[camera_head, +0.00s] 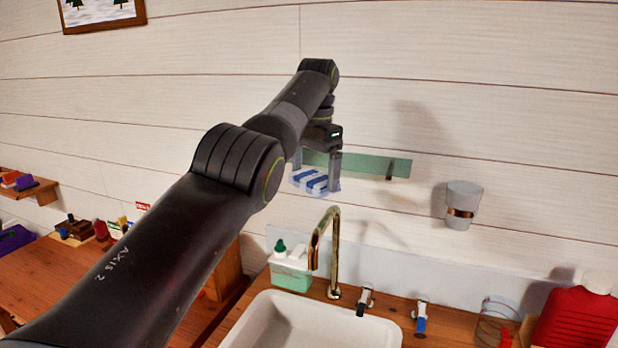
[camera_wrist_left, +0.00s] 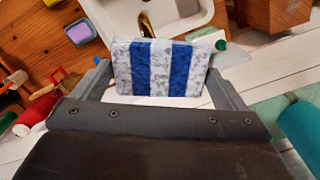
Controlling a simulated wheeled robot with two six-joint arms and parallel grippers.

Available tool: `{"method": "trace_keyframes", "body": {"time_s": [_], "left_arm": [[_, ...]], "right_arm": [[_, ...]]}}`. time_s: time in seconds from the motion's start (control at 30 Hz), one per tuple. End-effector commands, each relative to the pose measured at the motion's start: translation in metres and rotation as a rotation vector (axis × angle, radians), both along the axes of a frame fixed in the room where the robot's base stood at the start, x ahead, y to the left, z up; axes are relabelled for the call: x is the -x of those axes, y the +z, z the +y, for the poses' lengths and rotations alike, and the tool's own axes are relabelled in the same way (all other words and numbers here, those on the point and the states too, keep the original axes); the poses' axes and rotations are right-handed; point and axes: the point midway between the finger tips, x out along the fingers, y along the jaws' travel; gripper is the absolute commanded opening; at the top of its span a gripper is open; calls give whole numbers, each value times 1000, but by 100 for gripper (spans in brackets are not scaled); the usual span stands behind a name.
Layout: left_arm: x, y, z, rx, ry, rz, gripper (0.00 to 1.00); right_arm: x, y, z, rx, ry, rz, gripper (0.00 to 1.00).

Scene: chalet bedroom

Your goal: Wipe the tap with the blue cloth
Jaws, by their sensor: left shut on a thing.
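The gold tap (camera_head: 334,255) rises behind the white sink (camera_head: 262,312) with its spout curving over the basin. A gold piece of it shows at the top of the wrist view (camera_wrist_left: 146,24). My left gripper (camera_head: 317,178) is shut on the blue-and-white striped cloth (camera_wrist_left: 180,70), which looks like a flat pad between the fingers. In the head view the cloth (camera_head: 313,183) hangs above the tap's spout and appears apart from it. My right gripper is not in view.
A green shelf (camera_head: 375,165) is on the wall behind the gripper. A white cup (camera_head: 463,198) hangs to its right. Two handles (camera_head: 365,300) (camera_head: 421,317) stand right of the tap. A green-and-white container (camera_head: 290,272) stands left, a red bottle (camera_head: 575,318) far right.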

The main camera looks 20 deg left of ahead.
Motion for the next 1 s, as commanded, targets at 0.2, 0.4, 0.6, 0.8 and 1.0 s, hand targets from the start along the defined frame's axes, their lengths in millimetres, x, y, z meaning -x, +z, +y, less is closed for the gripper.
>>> {"method": "trace_keyframes", "body": {"time_s": [0.2, 0.4, 0.6, 0.8, 1.0], "left_arm": [[3, 5, -3, 7, 7, -2, 75], [4, 12, -7, 15, 19, 2, 75], [6, 15, -9, 19, 26, 2, 75], [9, 22, -15, 31, 44, 2, 75], [10, 6, -15, 33, 45, 4, 75]], "right_arm": [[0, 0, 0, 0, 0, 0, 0], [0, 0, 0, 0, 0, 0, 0], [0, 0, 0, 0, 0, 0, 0], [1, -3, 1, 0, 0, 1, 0], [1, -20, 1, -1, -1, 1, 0]]}}
